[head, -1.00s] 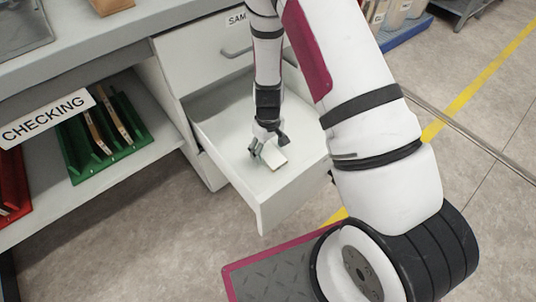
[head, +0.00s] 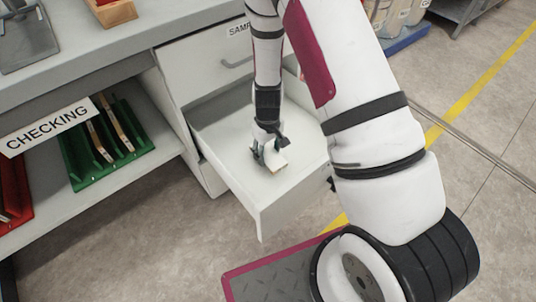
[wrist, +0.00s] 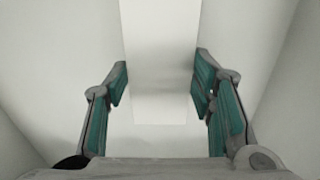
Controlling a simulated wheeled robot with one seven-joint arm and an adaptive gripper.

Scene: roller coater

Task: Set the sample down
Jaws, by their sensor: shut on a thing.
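The sample (head: 279,167) is a small pale, flat piece with a tan edge. My gripper (head: 269,158) is shut on it, inside the open white drawer (head: 285,205). In the wrist view the sample (wrist: 160,75) is a long pale strip between the two teal-padded fingers of my gripper (wrist: 160,85). The drawer's pale floor and walls surround it there. I cannot tell whether the sample touches the drawer floor.
A closed drawer front (head: 205,60) with a partly hidden label sits above the open one. To the left, a shelf marked CHECKING (head: 47,128) holds a green rack (head: 80,175) and a red bin (head: 12,190). The drawer floor around my gripper looks clear.

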